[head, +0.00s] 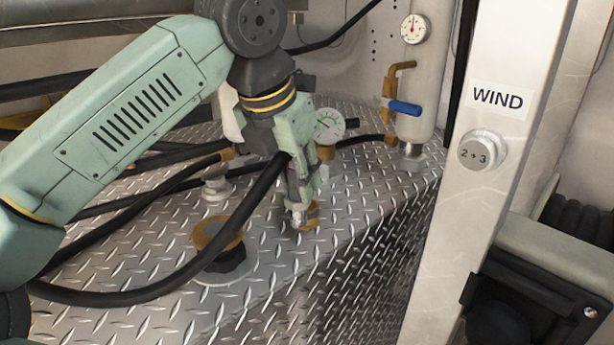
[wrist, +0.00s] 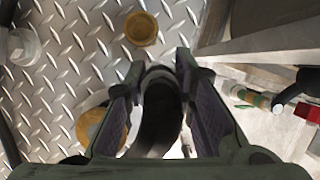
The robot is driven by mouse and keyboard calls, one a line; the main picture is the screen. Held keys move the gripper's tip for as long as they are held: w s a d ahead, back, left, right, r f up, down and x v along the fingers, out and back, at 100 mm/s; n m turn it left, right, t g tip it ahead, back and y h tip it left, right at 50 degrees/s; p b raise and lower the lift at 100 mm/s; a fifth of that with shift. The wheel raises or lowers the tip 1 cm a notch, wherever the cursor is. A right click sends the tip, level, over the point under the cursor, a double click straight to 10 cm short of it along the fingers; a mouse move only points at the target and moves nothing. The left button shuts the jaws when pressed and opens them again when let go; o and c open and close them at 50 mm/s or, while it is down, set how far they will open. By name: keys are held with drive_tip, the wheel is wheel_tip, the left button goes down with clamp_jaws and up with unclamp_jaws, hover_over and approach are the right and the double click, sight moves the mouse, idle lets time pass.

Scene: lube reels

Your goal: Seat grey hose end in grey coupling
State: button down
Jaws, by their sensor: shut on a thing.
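My gripper (head: 303,190) points down over the tread-plate deck and is shut on the hose end. The black hose (head: 225,245) arches from the jaws down to the left. A small grey metal tip (head: 296,213) shows below the jaws, close to a brass fitting (head: 311,216); I cannot tell if they touch. In the wrist view the hose (wrist: 160,115) with a grey collar lies between both fingers (wrist: 160,95). A grey fitting (head: 213,190) stands on the deck left of my gripper; I cannot tell for sure that it is the grey coupling.
A brass-topped fitting with a black base (head: 218,235) stands front left. A pressure gauge (head: 328,124) is behind my gripper. A blue-handled valve (head: 405,108) is on the pipe at the back. A white post with a WIND label (head: 498,98) stands right. Several black hoses lie left.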

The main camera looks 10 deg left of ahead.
drive_tip(key=shift+w+a+f+p, duration=0.1)
drive_tip(key=shift+w+f+p, duration=0.2)
drive_tip(key=shift+w+f, duration=0.65)
drive_tip(key=shift+w+a+f+p, duration=0.1)
drive_tip(key=shift+w+f+p, duration=0.25)
drive_tip(key=shift+w, duration=1.05)
drive_tip(key=shift+w+a+f+p, duration=0.1)
drive_tip(key=shift+w+f+p, duration=0.1)
drive_tip(key=shift+w+f, duration=0.8)
drive_tip(key=shift+w+r, duration=0.15)
drive_tip(key=shift+r, duration=0.05)
drive_tip(key=shift+f, duration=0.15)
drive_tip(key=c, duration=1.3)
unclamp_jaws()
drive_tip(key=shift+c, duration=0.2)
